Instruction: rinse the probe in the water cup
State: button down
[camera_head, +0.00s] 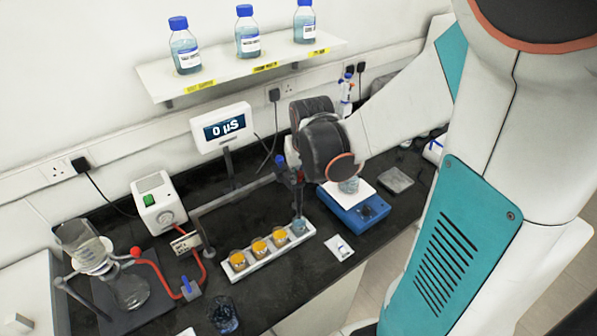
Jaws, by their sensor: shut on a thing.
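My gripper (297,186) is above the right end of a white tray (271,252). It is shut on the probe (298,207), a thin dark upright stick that is small in this view. The probe's lower end meets the mouth of a clear bluish cup (298,228), the rightmost in the tray and apparently the water cup. I cannot tell how deep the tip is. Several cups with orange contents (259,248) stand to its left. A meter (221,127) behind reads "0 µS". My arm hides part of the bench behind the gripper.
A blue scale (352,210) stands right of the tray, a small white packet (340,247) in front of it. A dark glass (223,315) stands at the front edge. A flask (129,287) with red tubing is at left. Blue-capped bottles (247,35) stand on the shelf above.

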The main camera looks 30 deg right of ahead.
aim_at(300, 185)
jog(key=shift+r, duration=0.1)
jog(key=c, duration=1.4)
grip_release()
jog(key=shift+w, duration=0.1)
jog(key=shift+o, duration=0.2)
notch_tip(300, 185, down, 6)
jog(key=b, duration=0.3)
jog(key=shift+b, duration=0.3)
jog(key=p+v, duration=1.1)
jog(key=v, duration=0.3)
jog(key=w+a+f+n+t+y+b, duration=0.1)
jog(key=w+a+f+n+t+b, duration=0.15)
jog(key=a+b, duration=0.6)
jog(key=s+a+f+n+b, duration=0.1)
jog(key=s+a+f+b, duration=0.2)
jog(key=s+f+b, duration=0.7)
jog(key=f+b, duration=0.1)
jog(key=b, duration=0.6)
jog(key=shift+s+a+y+b, duration=0.3)
jog(key=shift+s+a+b, duration=0.05)
jog(key=shift+s, duration=0.05)
